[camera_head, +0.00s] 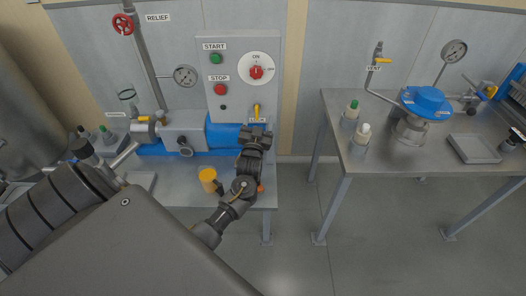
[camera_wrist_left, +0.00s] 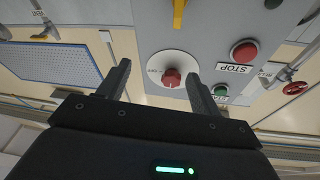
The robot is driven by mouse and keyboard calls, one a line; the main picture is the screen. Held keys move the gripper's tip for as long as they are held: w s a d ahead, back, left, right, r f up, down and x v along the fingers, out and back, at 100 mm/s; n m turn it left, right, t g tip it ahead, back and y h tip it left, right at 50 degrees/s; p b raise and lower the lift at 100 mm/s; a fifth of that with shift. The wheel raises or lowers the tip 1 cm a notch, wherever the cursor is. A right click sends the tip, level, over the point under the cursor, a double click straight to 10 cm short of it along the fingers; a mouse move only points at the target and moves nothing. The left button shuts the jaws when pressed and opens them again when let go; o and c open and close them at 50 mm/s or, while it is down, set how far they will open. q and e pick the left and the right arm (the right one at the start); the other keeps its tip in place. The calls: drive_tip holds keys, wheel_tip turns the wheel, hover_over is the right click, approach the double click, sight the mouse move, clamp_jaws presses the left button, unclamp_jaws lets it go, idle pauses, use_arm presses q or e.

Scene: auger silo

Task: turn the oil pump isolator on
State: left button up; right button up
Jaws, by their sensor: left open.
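The isolator is a red rotary knob (camera_head: 255,72) on a round white plate, on the grey control panel (camera_head: 238,45). The word ON is printed above the knob. In the left wrist view the knob (camera_wrist_left: 171,78) lies ahead, between the two fingers and apart from them. My left gripper (camera_head: 257,132) is in front of the panel's lower part, below the knob in the head view. In the left wrist view the left gripper (camera_wrist_left: 160,85) is open with nothing between its fingers. My right gripper is not in view.
A green START button (camera_head: 215,59) and a red STOP button (camera_head: 220,89) sit left of the knob. A yellow lever (camera_head: 257,110) is below it. A blue motor and pump stand on the bench under the panel, with a yellow cup (camera_head: 208,179) in front.

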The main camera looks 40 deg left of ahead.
use_arm(q)
drive_tip(key=s+d+f+m+g+h, duration=0.1)
drive_tip(key=s+d+f+g+h, duration=0.1)
drive_tip(key=f, duration=1)
drive_tip(key=s+d+f+m+g+h, duration=0.2)
drive_tip(key=s+d+f+h, duration=0.1)
drive_tip(key=f, duration=0.9)
drive_tip(key=shift+s+d+f+b, duration=0.3)
drive_tip(key=shift+d+f+b, duration=0.1)
drive_tip(key=shift+d, duration=0.15)
drive_tip(key=s+d+f+m+g+h, duration=0.15)
drive_tip(key=s+d+f+g, duration=0.25)
drive_tip(key=s+f, duration=0.7)
drive_tip(key=s+d+f+g+h, duration=0.3)
drive_tip(key=s+f, duration=0.6)
drive_tip(key=f, duration=0.4)
drive_tip(key=s+d+f+g, duration=0.1)
drive_tip(key=s+f+g, duration=0.1)
drive_tip(key=s, duration=0.7)
drive_tip(key=s+d+f+g+b, duration=0.1)
drive_tip(key=s+f, duration=0.3)
drive_tip(key=s, duration=0.6)
drive_tip(key=s+d+f+m+g, duration=0.1)
drive_tip(key=s+d+f+g, duration=0.1)
drive_tip(key=s, duration=0.7)
drive_tip(key=shift+s+f+g+b, duration=0.3)
drive_tip(key=shift+f+g, duration=0.3)
